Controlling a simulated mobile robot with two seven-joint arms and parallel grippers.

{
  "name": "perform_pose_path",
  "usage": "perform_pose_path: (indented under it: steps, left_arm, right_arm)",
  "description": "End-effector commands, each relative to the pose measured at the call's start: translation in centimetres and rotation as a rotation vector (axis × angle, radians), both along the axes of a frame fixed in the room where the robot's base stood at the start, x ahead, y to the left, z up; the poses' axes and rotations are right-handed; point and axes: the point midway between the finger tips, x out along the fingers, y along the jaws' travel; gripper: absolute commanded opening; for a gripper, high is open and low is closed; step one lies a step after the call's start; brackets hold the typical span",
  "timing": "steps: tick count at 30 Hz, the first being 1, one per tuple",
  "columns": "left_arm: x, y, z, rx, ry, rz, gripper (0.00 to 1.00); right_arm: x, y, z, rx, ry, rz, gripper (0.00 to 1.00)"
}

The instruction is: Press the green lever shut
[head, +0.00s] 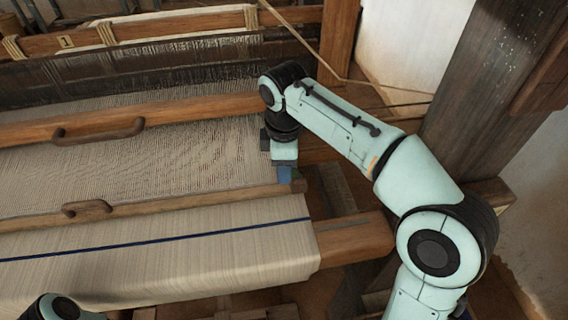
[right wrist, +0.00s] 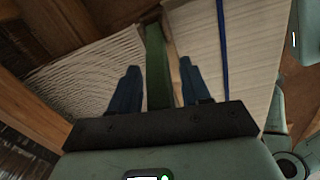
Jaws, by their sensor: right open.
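The green lever (right wrist: 157,68) shows in the right wrist view as a long dark-green bar. It runs between the two blue fingers of my right gripper (right wrist: 158,78), with a gap on each side. The fingers are open, one on either side of the bar, and do not look closed on it. In the head view my right gripper (head: 285,174) points down at the right end of the front wooden bar (head: 150,208). The lever cannot be made out clearly there. My left gripper is out of the picture.
Cream cloth (head: 230,250) with a blue stripe hangs over the loom's front. Another wooden beam (head: 200,107) with a handle crosses behind. A thick dark post (head: 490,90) stands at the right, and a beam end (head: 355,238) sticks out near my right arm.

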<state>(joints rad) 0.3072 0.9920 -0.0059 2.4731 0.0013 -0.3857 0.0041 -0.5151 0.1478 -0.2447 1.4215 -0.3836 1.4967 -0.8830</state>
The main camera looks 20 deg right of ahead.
Motion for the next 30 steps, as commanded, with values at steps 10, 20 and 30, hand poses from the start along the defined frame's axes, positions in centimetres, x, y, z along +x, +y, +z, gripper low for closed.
perform_pose_path:
  steps: [10,20,30]
  left_arm:
    - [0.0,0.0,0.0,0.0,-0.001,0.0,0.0]
    - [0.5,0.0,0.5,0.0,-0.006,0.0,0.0]
    - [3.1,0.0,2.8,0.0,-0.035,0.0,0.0]
  right_arm:
    - [0.0,0.0,0.1,0.0,0.0,0.0,0.0]
    - [0.1,0.2,0.0,-0.033,0.008,0.002,0.0]
    - [0.5,1.2,-0.6,-0.234,0.059,0.003,0.0]
